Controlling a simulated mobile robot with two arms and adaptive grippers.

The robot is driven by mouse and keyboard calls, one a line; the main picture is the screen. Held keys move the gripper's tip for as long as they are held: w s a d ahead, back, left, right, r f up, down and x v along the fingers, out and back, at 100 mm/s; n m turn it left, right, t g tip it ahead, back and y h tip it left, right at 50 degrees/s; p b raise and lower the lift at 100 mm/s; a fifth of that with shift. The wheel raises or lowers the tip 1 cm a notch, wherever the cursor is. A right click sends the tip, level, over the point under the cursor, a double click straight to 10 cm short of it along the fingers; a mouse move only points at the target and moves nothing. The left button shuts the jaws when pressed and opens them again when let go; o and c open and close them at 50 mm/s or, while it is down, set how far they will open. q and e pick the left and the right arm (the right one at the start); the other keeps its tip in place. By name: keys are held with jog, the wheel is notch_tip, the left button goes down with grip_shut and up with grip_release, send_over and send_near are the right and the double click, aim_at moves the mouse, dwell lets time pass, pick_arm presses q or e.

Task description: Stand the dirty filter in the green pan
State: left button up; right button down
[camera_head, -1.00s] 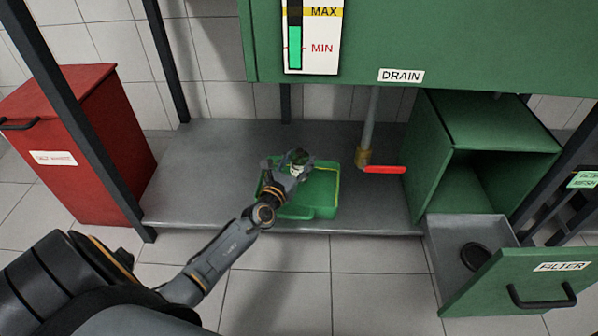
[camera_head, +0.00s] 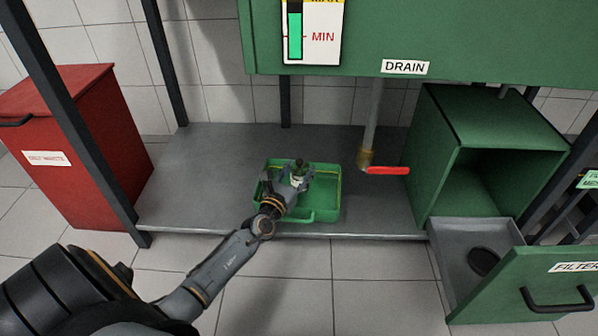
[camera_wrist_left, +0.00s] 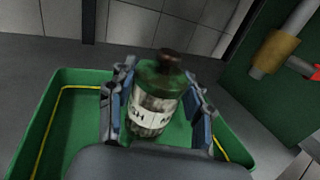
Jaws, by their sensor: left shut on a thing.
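The dirty filter (camera_head: 299,172) is a small cylinder with a dark green top and a pale, lettered label. My left gripper (camera_head: 288,182) is shut on it. In the left wrist view the filter (camera_wrist_left: 157,98) stands nearly upright between the two fingers, with a dark knob on top. The green pan (camera_head: 326,202) sits on the grey shelf, and the filter is over its inside. The pan's wall (camera_wrist_left: 45,125) also shows in the left wrist view. The filter's lower end is hidden by my gripper, so I cannot tell whether it touches the pan's floor. My right gripper is not in view.
A drain pipe with a red lever (camera_head: 387,171) stands right of the pan. An open green filter drawer (camera_head: 525,285) with a dark round thing (camera_head: 484,262) is at the right. A red waste bin (camera_head: 80,150) stands left. The shelf (camera_head: 195,170) left of the pan is clear.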

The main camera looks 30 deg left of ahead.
pick_arm(q)
jog(key=o, duration=1)
jog(key=shift+s+f, duration=0.1)
jog(key=shift+f, duration=0.45)
jog(key=shift+o, duration=1.2)
jog(key=shift+d+f, duration=0.1)
jog(key=shift+r+p, duration=0.4)
jog(key=shift+p, duration=0.05)
jog(key=s+d+p, duration=0.1)
jog(key=s+p, duration=0.2)
jog(key=s, duration=0.8)
jog(key=shift+s+d+r+p, duration=0.25)
jog(key=shift+s+r+p, duration=0.1)
jog(key=shift+s+r, duration=0.05)
